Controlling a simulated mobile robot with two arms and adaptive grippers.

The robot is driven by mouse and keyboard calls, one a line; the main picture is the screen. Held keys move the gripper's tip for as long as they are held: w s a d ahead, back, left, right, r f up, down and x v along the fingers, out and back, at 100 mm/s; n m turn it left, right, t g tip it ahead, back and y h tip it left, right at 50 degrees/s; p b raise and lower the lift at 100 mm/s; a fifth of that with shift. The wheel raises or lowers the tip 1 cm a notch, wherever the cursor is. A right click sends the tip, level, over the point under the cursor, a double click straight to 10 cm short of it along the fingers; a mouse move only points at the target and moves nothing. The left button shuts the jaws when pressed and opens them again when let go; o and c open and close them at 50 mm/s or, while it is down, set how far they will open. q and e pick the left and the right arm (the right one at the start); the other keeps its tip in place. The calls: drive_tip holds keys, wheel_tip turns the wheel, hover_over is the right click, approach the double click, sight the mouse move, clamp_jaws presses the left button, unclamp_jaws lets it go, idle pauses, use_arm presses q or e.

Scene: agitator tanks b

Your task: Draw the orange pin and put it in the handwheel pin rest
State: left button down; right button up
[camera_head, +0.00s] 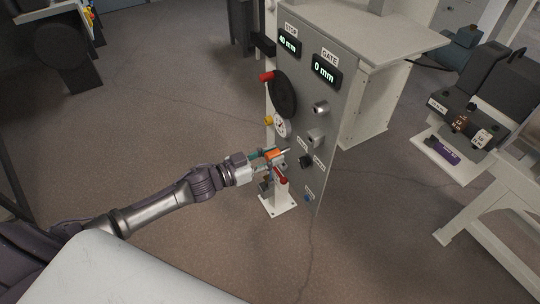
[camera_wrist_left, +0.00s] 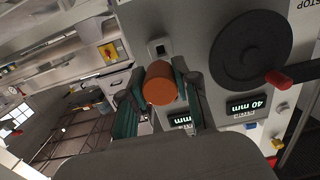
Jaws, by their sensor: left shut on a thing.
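My left gripper (camera_head: 268,160) is shut on the orange pin (camera_head: 273,154), beside the grey panel's left edge. A short metal shaft points from the orange head towards the panel; I cannot tell whether its tip is inside a hole. In the left wrist view the pin's round orange end (camera_wrist_left: 160,84) sits between the teal fingers of the gripper (camera_wrist_left: 158,98). The black handwheel (camera_head: 283,94) with a red knob is on the panel above the gripper; it also shows in the wrist view (camera_wrist_left: 250,52). I cannot identify the pin rest for certain. My right gripper is out of view.
The panel (camera_head: 335,105) shows STOP 40 mm and GATE 0 mm, with metal fittings (camera_head: 320,107) below. A white post (camera_head: 280,196) with a red part stands just below the gripper. A white bench (camera_head: 495,190) is at right.

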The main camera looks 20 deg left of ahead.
sight(289, 149)
use_arm(q)
drive_tip(key=shift+x, duration=2.7)
drive_tip(key=shift+r, duration=0.25)
drive_tip(key=shift+w+d, duration=0.1)
drive_tip(key=shift+d, duration=0.05)
drive_tip(key=shift+x, duration=2.1)
drive_tip(key=c, duration=0.8)
unclamp_jaws()
drive_tip(key=shift+o, duration=0.2)
